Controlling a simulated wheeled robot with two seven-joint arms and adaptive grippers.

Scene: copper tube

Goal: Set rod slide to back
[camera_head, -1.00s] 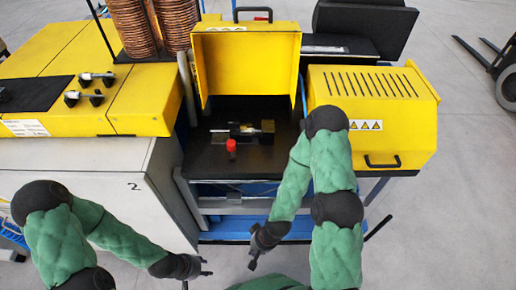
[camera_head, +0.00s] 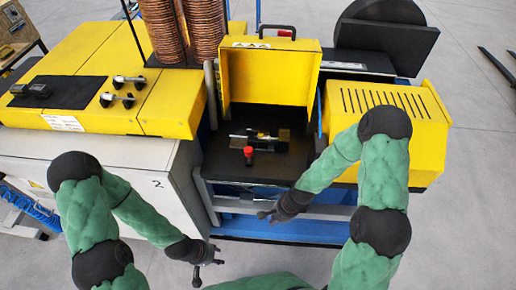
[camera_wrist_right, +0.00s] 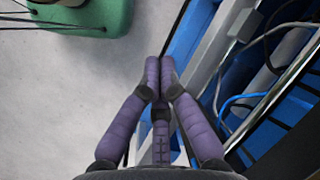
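The rod slide appears to be the small metal slide assembly (camera_head: 262,135) on the black work surface, inside the open yellow housing. A red knob (camera_head: 249,152) stands at its front. Which end of its travel the slide is at is too small to tell. My right gripper (camera_head: 268,213) is in front of and below the black surface, apart from the slide. In the right wrist view its purple fingers (camera_wrist_right: 160,62) converge with their tips together and nothing between them. My left gripper (camera_head: 207,274) is low at the centre left, fingers spread, holding nothing.
The yellow hood (camera_head: 268,82) is raised behind the slide. A slotted yellow cover (camera_head: 425,130) stands to the right and a yellow-topped cabinet (camera_head: 90,95) to the left. Copper coils (camera_head: 204,30) stand behind. A blue frame (camera_head: 290,230) runs below the black surface.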

